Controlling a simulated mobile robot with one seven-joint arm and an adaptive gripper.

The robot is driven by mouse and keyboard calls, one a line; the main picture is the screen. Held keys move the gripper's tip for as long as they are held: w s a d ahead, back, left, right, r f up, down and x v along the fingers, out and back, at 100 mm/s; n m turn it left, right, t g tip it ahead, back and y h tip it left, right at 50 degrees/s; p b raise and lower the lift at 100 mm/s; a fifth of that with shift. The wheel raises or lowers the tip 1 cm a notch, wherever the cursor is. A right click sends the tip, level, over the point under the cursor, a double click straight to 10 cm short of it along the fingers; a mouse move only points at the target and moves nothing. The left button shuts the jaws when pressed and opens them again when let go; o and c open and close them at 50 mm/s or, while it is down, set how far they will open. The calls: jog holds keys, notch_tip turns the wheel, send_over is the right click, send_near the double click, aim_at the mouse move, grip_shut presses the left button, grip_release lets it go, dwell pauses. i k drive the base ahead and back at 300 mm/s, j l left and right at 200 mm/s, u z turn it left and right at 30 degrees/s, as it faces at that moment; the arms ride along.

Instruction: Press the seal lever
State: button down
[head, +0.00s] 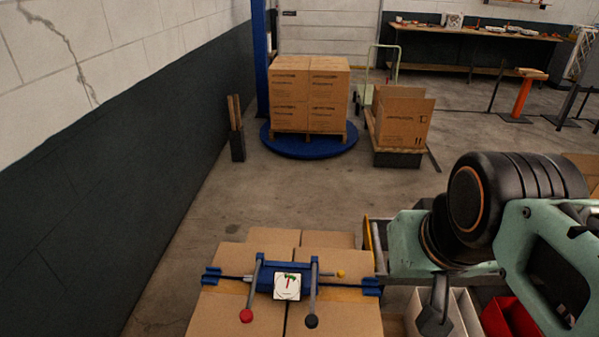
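A blue strapping tool (290,277) lies across the tops of the cardboard boxes (345,317) in front of me. It has a lever with a red knob (246,315) on the left and a lever with a black knob (311,321) on the right. Both levers point towards me; I cannot tell which is the seal lever. A white dial (287,287) with a red and green mark sits between them. A small yellow knob (340,273) sticks out at the right. My gripper (436,318) hangs right of the boxes, apart from the tool. Its fingers are not clear.
White bins (462,312) and a red bin (508,318) stand at the lower right, near my arm. Strapped boxes (310,92) on a pallet stand on a blue turntable (312,146). An open carton (402,118) sits on a cart. A dark wall runs along the left.

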aim_at(246, 316)
jog(key=u, duration=1)
jog(key=k+j, duration=0.1)
jog(key=k+j+z, duration=0.05)
